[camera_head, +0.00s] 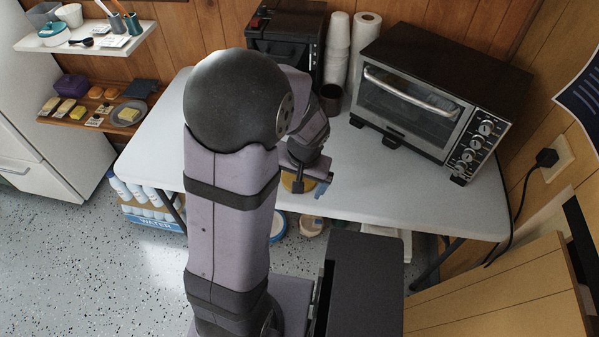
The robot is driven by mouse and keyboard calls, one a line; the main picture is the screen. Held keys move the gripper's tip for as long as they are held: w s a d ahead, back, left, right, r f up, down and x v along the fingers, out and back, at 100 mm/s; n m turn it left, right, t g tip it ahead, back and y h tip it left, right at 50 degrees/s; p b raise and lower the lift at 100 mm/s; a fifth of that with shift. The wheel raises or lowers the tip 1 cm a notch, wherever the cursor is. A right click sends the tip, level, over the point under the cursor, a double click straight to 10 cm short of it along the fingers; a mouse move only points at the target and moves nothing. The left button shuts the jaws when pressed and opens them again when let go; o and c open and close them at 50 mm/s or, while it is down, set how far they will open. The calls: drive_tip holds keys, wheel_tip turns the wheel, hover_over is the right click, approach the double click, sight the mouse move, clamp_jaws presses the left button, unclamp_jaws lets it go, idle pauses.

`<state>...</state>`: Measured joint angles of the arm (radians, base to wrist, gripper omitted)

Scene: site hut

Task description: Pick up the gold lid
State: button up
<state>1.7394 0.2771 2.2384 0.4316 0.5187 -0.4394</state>
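A gold round thing, which looks like the gold lid (289,182), lies at the front part of the white table. It shows only in part behind my arm and gripper. My gripper (309,186) points down right at it, its fingers over or beside the right side of the gold thing. A small blue-grey piece shows at the gripper's right side. I cannot tell whether the fingers touch the gold thing or are closed on it.
The white table (370,190) is clear right of my gripper. A toaster oven (420,95) stands at the back right. A black coffee machine (285,40), stacked white cups (337,50), a paper roll (364,45) and a dark mug (331,98) stand behind my gripper.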

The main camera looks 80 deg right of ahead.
drive_tip(key=d+n, duration=0.1)
drive_tip(key=d+r+n+h, duration=0.1)
drive_tip(key=d, duration=0.1)
drive_tip(key=d+r, duration=0.1)
drive_tip(key=shift+s+d+n+h, duration=0.35)
drive_tip(key=shift+n+h, duration=0.05)
drive_tip(key=shift+s+d+n, duration=0.1)
drive_tip(key=shift+d+n, duration=0.1)
drive_tip(key=shift+n, duration=0.3)
drive_tip(key=shift+s+d+n, duration=0.1)
drive_tip(key=shift+n, duration=0.7)
drive_tip(key=shift+s+x, duration=0.2)
drive_tip(key=shift+x, duration=0.9)
drive_tip(key=x, duration=0.2)
drive_tip(key=b+x, duration=0.1)
drive_tip(key=x, duration=0.1)
drive_tip(key=shift+s+a+f, duration=0.2)
drive_tip(key=shift+a+f, duration=0.05)
drive_tip(key=shift+a, duration=0.05)
drive_tip(key=shift+w+d+f, duration=0.1)
drive_tip(key=shift+d+f, duration=0.1)
drive_tip(key=shift+f, duration=0.25)
drive_tip(key=c, duration=1.1)
